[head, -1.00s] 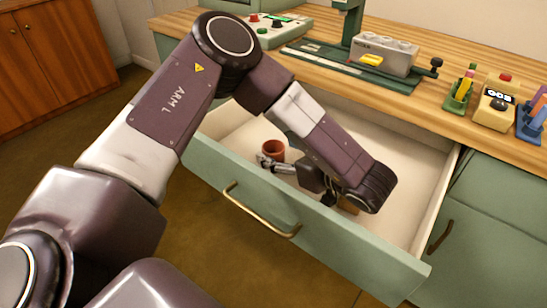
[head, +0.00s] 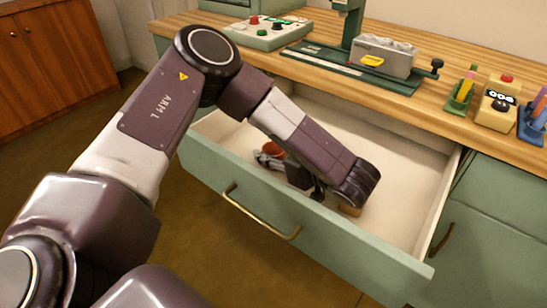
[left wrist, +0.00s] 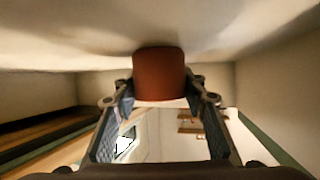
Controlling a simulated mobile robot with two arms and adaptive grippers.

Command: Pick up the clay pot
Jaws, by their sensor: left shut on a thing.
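The reddish-brown clay pot (head: 275,148) is inside the open drawer, near its left end, and my arm and gripper partly cover it in the head view. In the left wrist view the pot (left wrist: 159,74) sits between the fingertips at the middle top. My left gripper (head: 265,160) is shut on the pot. Both its fingers (left wrist: 159,98) show on either side of the pot in the wrist view. I cannot tell whether the pot is clear of the drawer floor. My right gripper is out of view.
The green drawer (head: 330,240) is pulled out, with walls around the pot. A tan object (head: 349,209) lies partly hidden under my left arm. The wooden worktop (head: 420,100) above holds a control box (head: 265,33), a green machine (head: 400,77) and a yellow device (head: 495,108).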

